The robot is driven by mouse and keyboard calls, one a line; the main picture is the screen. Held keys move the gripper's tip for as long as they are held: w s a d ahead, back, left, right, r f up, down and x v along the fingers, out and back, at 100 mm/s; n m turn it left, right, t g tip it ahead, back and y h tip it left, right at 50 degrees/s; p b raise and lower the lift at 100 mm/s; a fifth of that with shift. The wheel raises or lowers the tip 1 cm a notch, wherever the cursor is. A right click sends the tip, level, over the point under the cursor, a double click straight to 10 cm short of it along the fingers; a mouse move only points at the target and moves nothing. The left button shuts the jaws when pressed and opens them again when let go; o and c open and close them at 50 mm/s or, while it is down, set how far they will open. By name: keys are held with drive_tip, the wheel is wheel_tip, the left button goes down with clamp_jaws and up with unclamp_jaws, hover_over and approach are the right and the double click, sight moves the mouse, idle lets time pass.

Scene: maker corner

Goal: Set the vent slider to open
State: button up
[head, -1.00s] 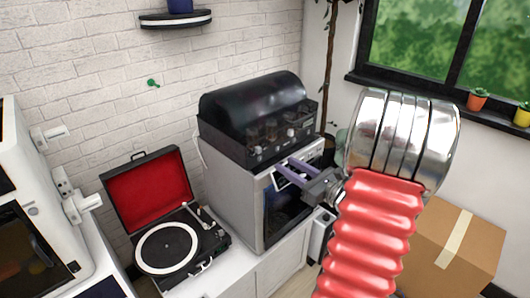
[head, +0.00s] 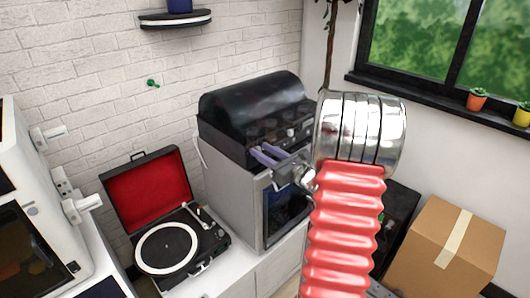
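The vent slider cannot be made out in this view. A black dome-hooded unit (head: 250,105) sits on top of a grey cabinet machine (head: 232,205) with a dark glass front. A small pale knob shows on the unit's front near its right end; my gripper hides part of the front below. My gripper (head: 263,154) has two purple fingers with a narrow gap between them and nothing seen in it. It is in front of the lower front edge of the hooded unit; whether it touches cannot be told.
An open red-lined turntable (head: 167,247) stands to the left on the white cabinet (head: 248,274). A white machine (head: 30,215) stands at far left. A cardboard box (head: 425,255) is at right below the window. A dark shelf (head: 176,20) is on the brick wall.

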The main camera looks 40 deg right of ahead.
clamp_jaws()
idle(0.3)
idle(0.4)
